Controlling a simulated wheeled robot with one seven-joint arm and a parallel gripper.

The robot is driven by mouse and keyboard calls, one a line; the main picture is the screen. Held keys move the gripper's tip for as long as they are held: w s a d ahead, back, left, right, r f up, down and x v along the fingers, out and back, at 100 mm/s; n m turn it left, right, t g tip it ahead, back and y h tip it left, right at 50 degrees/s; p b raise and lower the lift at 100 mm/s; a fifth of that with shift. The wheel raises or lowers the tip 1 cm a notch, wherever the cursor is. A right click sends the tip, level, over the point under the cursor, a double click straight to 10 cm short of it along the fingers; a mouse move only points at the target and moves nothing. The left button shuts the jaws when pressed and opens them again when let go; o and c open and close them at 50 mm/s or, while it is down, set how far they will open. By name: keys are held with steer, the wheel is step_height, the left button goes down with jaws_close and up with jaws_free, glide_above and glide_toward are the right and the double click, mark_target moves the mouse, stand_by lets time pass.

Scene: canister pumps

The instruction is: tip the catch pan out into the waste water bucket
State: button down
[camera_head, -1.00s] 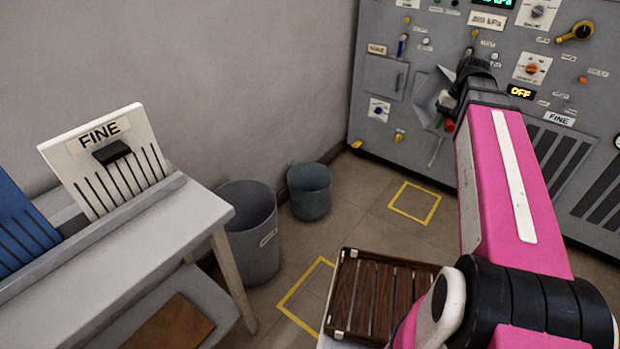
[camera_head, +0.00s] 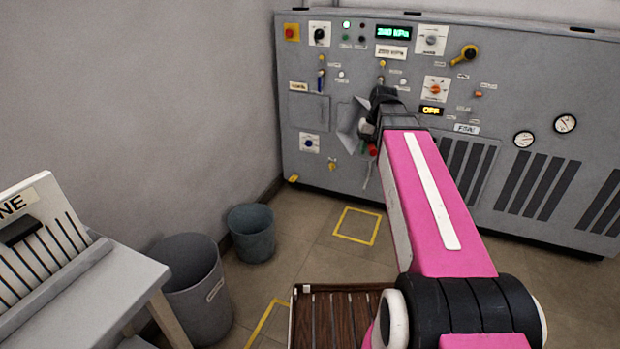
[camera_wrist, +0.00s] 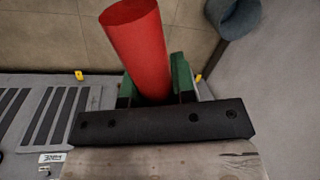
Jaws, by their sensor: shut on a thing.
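My gripper (camera_head: 368,148) is raised in front of the grey machine panel. In the wrist view its green fingers (camera_wrist: 155,85) are shut on a red cylindrical handle (camera_wrist: 133,40); a bit of red also shows in the head view (camera_head: 374,150). A grey, angled, pan-like shape (camera_head: 349,118) shows just left of my gripper; I cannot tell for sure whether it is the catch pan. A small blue-grey bucket (camera_head: 252,236) and a larger grey bin (camera_head: 196,300) with an unreadable label stand by the wall. The small bucket also shows in the wrist view (camera_wrist: 238,14). Their insides are mostly hidden.
The machine panel (camera_head: 470,110) with knobs, vents and gauges fills the back. A bench (camera_head: 110,290) with a slotted board (camera_head: 35,250) stands at left. A brown slatted top (camera_head: 335,320) is at front. A yellow floor square (camera_head: 357,226) lies empty.

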steer(key=w+a+f+g+y, duration=0.1)
steer(key=w+a+f+y, duration=0.1)
steer(key=w+a+f, duration=0.6)
steer(key=w+a+f+y, duration=0.1)
steer(key=w+a+f, duration=0.3)
steer(key=a+f, duration=0.7)
steer(key=w+a+f+m+y, duration=0.1)
steer(key=a+f+y, duration=0.9)
steer(key=a+f, duration=1.3)
steer(key=shift+w+f+y, duration=0.25)
steer(key=shift+f+y, duration=0.05)
steer(key=shift+f, duration=0.05)
